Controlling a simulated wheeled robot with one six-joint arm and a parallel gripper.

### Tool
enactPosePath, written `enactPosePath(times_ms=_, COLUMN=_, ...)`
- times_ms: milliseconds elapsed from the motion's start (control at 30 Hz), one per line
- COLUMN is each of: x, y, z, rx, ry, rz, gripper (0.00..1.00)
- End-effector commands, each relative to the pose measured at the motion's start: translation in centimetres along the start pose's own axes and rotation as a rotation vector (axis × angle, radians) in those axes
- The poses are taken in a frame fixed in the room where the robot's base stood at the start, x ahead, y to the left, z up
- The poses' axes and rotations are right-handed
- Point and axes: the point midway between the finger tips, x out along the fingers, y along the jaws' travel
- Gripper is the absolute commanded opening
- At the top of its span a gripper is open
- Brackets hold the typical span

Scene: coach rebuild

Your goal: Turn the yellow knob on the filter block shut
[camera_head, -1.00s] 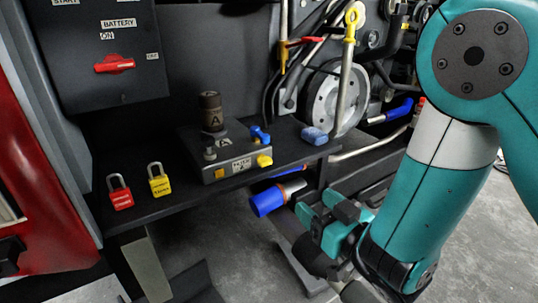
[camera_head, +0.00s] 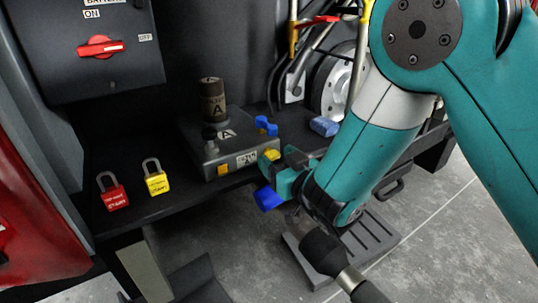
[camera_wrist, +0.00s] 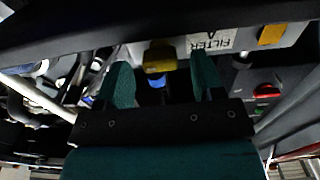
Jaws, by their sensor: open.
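The filter block (camera_head: 205,158) is a grey box on the dark shelf, with a dark canister marked A on top. Its yellow knob (camera_head: 271,155) is at the right end of the front face, beside the filter label. In the wrist view the yellow knob (camera_wrist: 160,57) shows ahead, between the fingertips and close to them. My gripper (camera_head: 283,170) is at the shelf's front edge, just in front of the knob and partly hiding that side. Contact with the knob cannot be told.
A blue valve handle (camera_head: 266,126) stands on the block's right. A blue cloth-like item (camera_head: 324,126) lies right of it. Red (camera_head: 113,194) and yellow (camera_head: 156,180) padlocks stand on the shelf (camera_head: 130,220) at left.

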Motion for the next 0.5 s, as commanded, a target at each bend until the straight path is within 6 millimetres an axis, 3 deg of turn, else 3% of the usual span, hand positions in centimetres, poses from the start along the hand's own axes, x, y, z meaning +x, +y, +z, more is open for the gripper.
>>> enactPosePath(times_ms=333, x=0.2, y=-0.06, z=0.0, rx=0.001, ry=0.0, rz=0.001, gripper=0.59)
enactPosePath(times_ms=500, x=0.2, y=-0.09, z=-0.01, rx=0.001, ry=0.0, rz=0.0, gripper=0.2)
